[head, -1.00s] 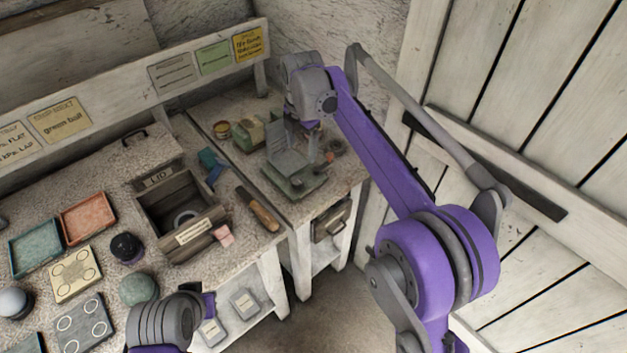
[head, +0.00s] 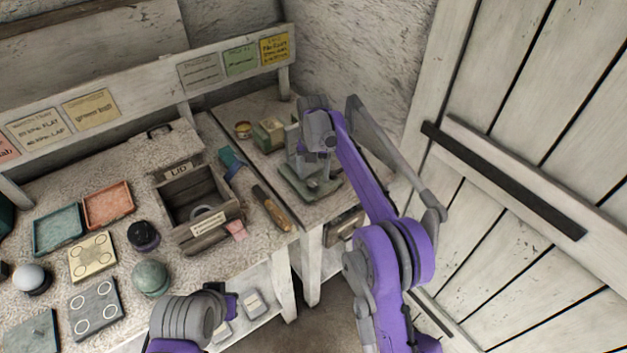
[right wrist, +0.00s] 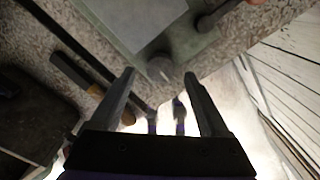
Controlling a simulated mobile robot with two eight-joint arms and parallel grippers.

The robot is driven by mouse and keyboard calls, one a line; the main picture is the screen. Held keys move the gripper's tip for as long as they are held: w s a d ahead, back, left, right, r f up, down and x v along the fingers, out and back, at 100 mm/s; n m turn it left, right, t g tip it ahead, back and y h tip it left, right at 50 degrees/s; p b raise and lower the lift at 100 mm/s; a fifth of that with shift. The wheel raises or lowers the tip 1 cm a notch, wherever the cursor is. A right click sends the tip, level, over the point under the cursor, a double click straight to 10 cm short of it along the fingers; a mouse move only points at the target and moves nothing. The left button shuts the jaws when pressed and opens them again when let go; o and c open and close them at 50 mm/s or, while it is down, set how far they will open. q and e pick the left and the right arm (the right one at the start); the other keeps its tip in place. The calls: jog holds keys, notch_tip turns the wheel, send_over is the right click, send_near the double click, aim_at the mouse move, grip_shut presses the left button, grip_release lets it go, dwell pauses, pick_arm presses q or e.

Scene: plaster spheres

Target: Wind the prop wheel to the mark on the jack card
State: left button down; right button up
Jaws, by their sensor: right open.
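The jack, a grey-green stand with a flat base (head: 300,190) and an upright plate, sits on the right-hand bench in the head view. In the right wrist view its pale plate (right wrist: 133,22) is at the top. A small round grey knob (right wrist: 160,69), possibly the prop wheel, shows just beyond and between the fingertips. No mark on it can be read. My right gripper (right wrist: 160,80) is open and empty, close above the jack. Yellow (head: 275,49), green (head: 241,60) and grey (head: 200,72) cards hang behind; which is the jack card I cannot tell. My left gripper (head: 229,304) is low in front; its fingers are unclear.
A wooden-handled tool (head: 271,208) lies left of the jack, near an open wooden box (head: 192,235). A yellow tin (head: 243,130) and a small greenish block (head: 268,134) stand behind. Trays and spheres fill the left bench. A plank door (head: 520,150) bounds the right.

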aim_at(313, 186)
jog(key=shift+f, duration=1.35)
grip_shut()
